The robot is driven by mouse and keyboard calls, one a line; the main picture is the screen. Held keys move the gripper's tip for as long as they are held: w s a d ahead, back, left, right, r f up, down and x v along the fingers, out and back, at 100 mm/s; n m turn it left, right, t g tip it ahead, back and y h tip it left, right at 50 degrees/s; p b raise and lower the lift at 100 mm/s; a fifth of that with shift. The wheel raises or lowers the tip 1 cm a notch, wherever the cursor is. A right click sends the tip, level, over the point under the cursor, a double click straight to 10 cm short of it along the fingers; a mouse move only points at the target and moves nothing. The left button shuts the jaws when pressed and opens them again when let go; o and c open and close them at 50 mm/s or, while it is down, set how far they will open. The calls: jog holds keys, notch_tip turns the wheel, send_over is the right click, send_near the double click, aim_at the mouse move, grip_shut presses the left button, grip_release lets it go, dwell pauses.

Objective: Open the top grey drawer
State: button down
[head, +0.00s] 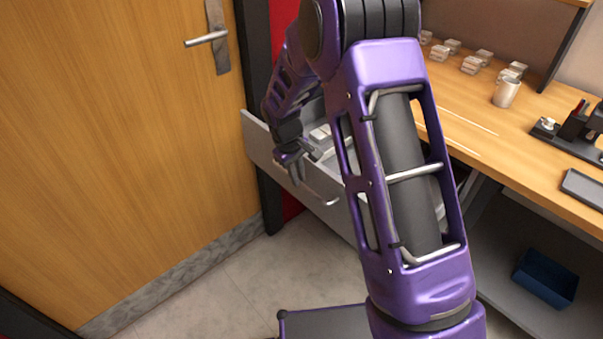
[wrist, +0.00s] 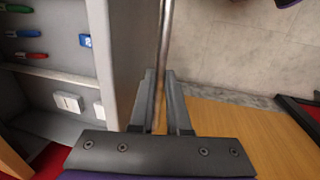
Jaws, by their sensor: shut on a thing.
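The top grey drawer (head: 262,143) stands pulled out, its inside visible from above in the head view. In the wrist view its front panel (wrist: 120,50) runs top to bottom beside my fingers. A thin metal bar handle (wrist: 166,35) runs along the outside of that panel. My gripper (wrist: 160,88) is shut on the handle, with one finger on each side of it. In the head view my gripper (head: 297,170) is at the drawer's front, and my arm hides the drawer's right part. The curved handle end (head: 330,202) shows beside it.
The drawer holds several coloured markers (wrist: 28,56) and white blocks (wrist: 68,101). A wooden door (head: 120,130) stands at left. The wooden desk (head: 465,115) carries a mug (head: 506,93) and small clear blocks. A blue bin (head: 545,278) sits low at right. Tiled floor (head: 250,270) is clear in front.

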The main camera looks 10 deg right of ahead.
jog(key=shift+a, duration=0.1)
dwell(0.3)
jog(key=c, duration=0.9)
grip_release()
jog(key=shift+r, duration=0.15)
jog(key=a+r+p, duration=0.1)
jog(key=r, duration=0.4)
jog(key=s+r, duration=0.1)
jog(key=r, duration=0.5)
jog(key=s+a+r+p, duration=0.1)
jog(key=r, duration=0.5)
jog(key=shift+a+p, duration=0.35)
